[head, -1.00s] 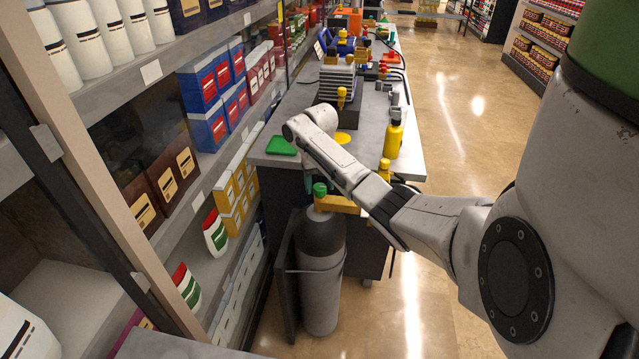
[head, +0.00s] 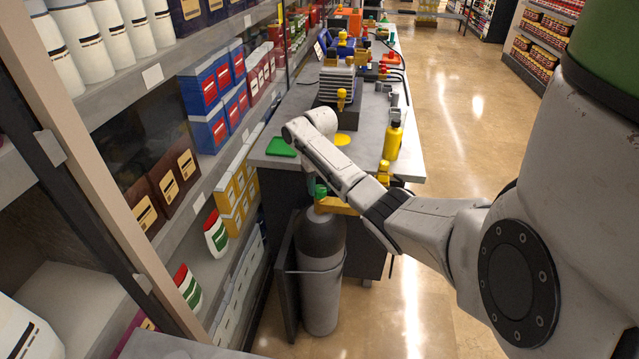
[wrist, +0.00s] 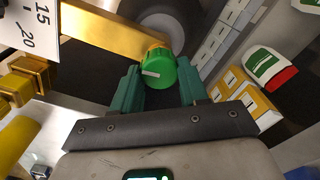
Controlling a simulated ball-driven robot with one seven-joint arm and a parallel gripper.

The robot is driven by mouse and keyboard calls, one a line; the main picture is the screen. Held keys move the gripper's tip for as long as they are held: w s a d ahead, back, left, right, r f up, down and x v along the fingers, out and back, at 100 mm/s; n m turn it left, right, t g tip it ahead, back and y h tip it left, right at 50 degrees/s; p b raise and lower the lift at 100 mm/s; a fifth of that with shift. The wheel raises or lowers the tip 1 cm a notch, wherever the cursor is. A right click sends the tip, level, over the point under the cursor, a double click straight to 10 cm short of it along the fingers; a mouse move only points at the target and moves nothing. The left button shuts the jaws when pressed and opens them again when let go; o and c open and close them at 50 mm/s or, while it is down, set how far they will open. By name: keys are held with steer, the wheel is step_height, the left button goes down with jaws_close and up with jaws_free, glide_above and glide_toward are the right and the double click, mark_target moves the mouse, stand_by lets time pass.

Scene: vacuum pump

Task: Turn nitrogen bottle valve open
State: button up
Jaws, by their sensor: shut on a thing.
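The nitrogen bottle (head: 321,262) is a grey cylinder with a dark shoulder, standing upright at the near end of the bench. On its top is a green valve knob (head: 320,191) with a brass-yellow fitting to its right. In the wrist view the green knob (wrist: 159,71), with a white mark on its face, sits between the green fingers of my gripper (wrist: 160,84). My gripper is shut on the knob. In the head view my forearm hides most of the gripper. The bottle's shoulder (wrist: 168,22) shows behind the knob in the wrist view.
A grey workbench (head: 375,165) with a yellow bottle (head: 393,140) and a green pad (head: 281,147) stands behind the nitrogen bottle. Stocked shelves (head: 215,165) stand close on the left. A gauge (wrist: 30,25) is beside the brass block. The floor (head: 440,120) on the right is clear.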

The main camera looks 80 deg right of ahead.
mark_target(319, 188)
steer(key=n+p, duration=0.1)
steer(key=n, duration=0.2)
steer(key=shift+r+p, duration=0.15)
steer(key=shift+p, duration=0.15)
steer(key=n+p, duration=0.1)
steer(key=n, duration=0.4)
steer(key=n+p, duration=0.1)
steer(key=n, duration=0.3)
steer(key=shift+w, duration=0.1)
steer(key=shift+n+p, duration=0.3)
steer(key=shift+n, duration=1.8)
steer(key=o, duration=1.1)
steer(key=shift+a, duration=0.1)
steer(key=shift+c, duration=0.2)
step_height(319, 188, up, 11)
steer(key=b, duration=0.1)
steer(key=shift+f, duration=0.2)
